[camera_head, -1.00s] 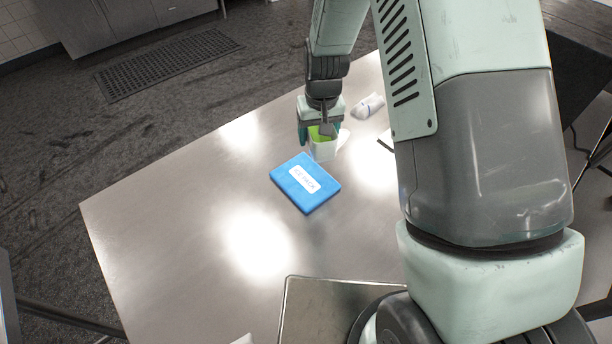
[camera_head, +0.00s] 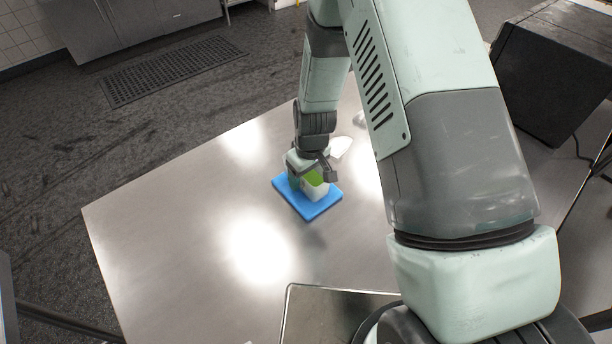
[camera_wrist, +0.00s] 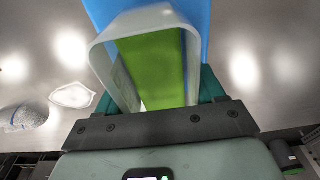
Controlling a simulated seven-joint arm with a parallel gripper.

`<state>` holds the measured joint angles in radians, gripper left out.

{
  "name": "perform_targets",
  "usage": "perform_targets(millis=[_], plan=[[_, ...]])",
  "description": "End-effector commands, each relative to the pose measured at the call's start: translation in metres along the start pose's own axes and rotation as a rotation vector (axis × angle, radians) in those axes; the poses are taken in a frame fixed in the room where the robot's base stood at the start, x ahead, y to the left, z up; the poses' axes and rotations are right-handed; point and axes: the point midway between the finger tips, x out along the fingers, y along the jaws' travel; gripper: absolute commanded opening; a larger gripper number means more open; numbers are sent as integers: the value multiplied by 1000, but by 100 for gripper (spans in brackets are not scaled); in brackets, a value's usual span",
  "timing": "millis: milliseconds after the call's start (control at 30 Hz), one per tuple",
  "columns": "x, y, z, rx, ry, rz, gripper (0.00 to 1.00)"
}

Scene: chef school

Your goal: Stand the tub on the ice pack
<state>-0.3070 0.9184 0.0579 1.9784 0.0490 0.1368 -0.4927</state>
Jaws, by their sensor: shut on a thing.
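The tub (camera_head: 318,191) is a small white container with green inside. In the head view it is at or just above the blue ice pack (camera_head: 308,211), over its middle. Whether its base touches the pack cannot be told. My gripper (camera_head: 308,174) is shut on the tub from above and partly hides it. In the wrist view the tub (camera_wrist: 188,50) fills the middle, with its green inside facing the camera and the gripper's teal fingers beside it. The ice pack (camera_wrist: 204,15) shows blue behind it. The pack's label is hidden in the head view.
The steel table (camera_head: 190,225) is clear to the left of and in front of the pack. A metal tray (camera_head: 320,318) lies at the table's front. A small white dish (camera_head: 341,146) stands behind the pack, and a bag-like item (camera_wrist: 24,116) shows in the wrist view.

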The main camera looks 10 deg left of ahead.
Motion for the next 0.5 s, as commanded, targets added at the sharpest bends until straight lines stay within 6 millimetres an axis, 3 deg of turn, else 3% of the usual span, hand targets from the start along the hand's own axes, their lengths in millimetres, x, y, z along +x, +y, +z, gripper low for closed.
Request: perform_targets(millis=[100, 400, 433, 500], plan=[[10, 0, 1, 0, 0, 0, 28], [12, 0, 2, 0, 0, 1, 28], [13, 0, 2, 0, 0, 0, 70], [12, 0, 2, 0, 0, 1, 80]])
